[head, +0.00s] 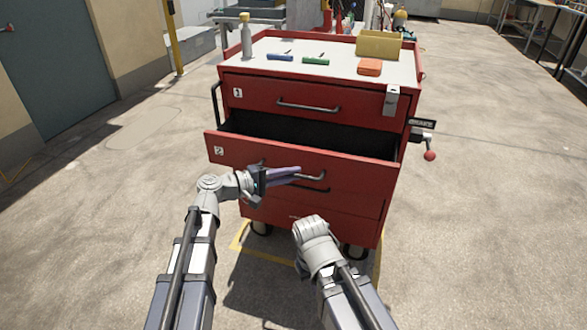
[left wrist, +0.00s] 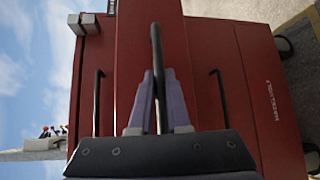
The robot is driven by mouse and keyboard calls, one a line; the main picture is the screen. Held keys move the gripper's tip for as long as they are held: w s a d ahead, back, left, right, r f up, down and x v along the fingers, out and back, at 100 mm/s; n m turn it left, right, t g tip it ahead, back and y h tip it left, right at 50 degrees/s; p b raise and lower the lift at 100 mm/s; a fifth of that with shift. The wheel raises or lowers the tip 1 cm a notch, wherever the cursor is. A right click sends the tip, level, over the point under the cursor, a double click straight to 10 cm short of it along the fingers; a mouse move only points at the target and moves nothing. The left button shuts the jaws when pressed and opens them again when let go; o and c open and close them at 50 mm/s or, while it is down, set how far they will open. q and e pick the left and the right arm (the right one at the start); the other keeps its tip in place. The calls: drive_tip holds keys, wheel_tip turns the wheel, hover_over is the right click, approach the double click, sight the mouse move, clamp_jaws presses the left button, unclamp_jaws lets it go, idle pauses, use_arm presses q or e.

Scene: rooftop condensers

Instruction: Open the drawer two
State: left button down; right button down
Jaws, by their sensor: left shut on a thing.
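The red tool cart (head: 305,106) stands ahead of me. Its drawer two (head: 358,177), marked with a 2 label (head: 218,151), is pulled out, with a dark gap showing its inside (head: 310,131). My left gripper (head: 297,173) is at the drawer's front, shut on the drawer two handle (head: 318,178). In the left wrist view the handle (left wrist: 156,50) runs between the two fingers (left wrist: 154,100). My right arm's grey wrist shows low in front of the cart, but its fingers do not show.
Drawer one (head: 330,108) above is shut. On the cart top are a bottle (head: 246,38), blue (head: 280,58) and green (head: 316,61) items, an orange block (head: 369,67) and a tan holder (head: 378,46). A red-knobbed crank (head: 430,155) sticks out right. Floor on both sides is clear.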

use_arm(q)
drive_tip(key=s, duration=0.1)
drive_tip(key=s+a, duration=0.1)
drive_tip(key=s, duration=0.2)
drive_tip(key=shift+s+a, duration=0.25)
drive_tip(key=shift+s, duration=0.1)
drive_tip(key=c, duration=0.9)
unclamp_jaws()
drive_tip(key=p+v, duration=0.1)
drive_tip(key=v, duration=0.6)
drive_tip(key=shift+s+a, duration=0.2)
drive_tip(key=shift+a, duration=0.15)
